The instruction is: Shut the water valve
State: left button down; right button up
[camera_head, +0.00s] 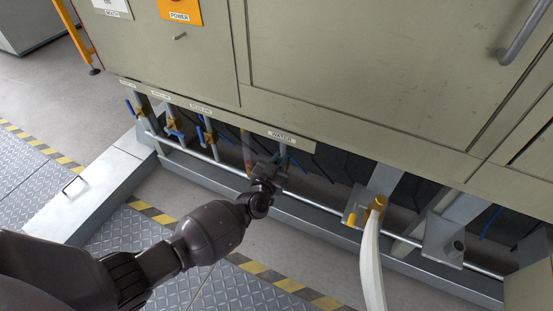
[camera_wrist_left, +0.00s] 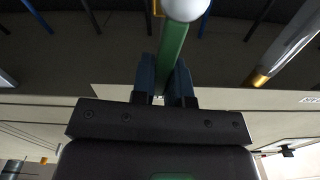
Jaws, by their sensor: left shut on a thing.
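The water valve (camera_head: 283,151) sits below the panel edge, under a label (camera_head: 281,136) reading WATER. My left gripper (camera_head: 270,170) reaches up to it from below and hides much of it. In the left wrist view, the two fingers of my left gripper (camera_wrist_left: 164,82) are shut on a green handle (camera_wrist_left: 173,45). The handle runs up the picture to a pale rounded pipe part (camera_wrist_left: 184,8). The exact angle of the handle to its pipe is hard to tell. My right gripper is not in view.
Several valves with blue handles (camera_head: 206,131) line up to the left. A horizontal pipe (camera_head: 318,205) runs behind my gripper. A white hose (camera_head: 371,262) with a yellow fitting (camera_head: 376,206) stands to the right. A grey box (camera_head: 100,190) lies at the left.

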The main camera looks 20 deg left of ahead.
pick_arm(q)
jog(key=d+f+m, duration=0.5)
jog(key=f+m, duration=0.2)
jog(key=m, duration=0.9)
jog(key=shift+s+d+b, duration=0.2)
jog(key=shift+d+b, duration=0.2)
jog(key=shift+b, duration=0.05)
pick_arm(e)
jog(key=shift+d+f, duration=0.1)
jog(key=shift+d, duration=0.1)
pick_arm(q)
jog(key=shift+m, duration=0.3)
jog(key=shift+r, duration=0.1)
jog(key=c, duration=1.1)
grip_release()
jog(key=shift+w, duration=0.1)
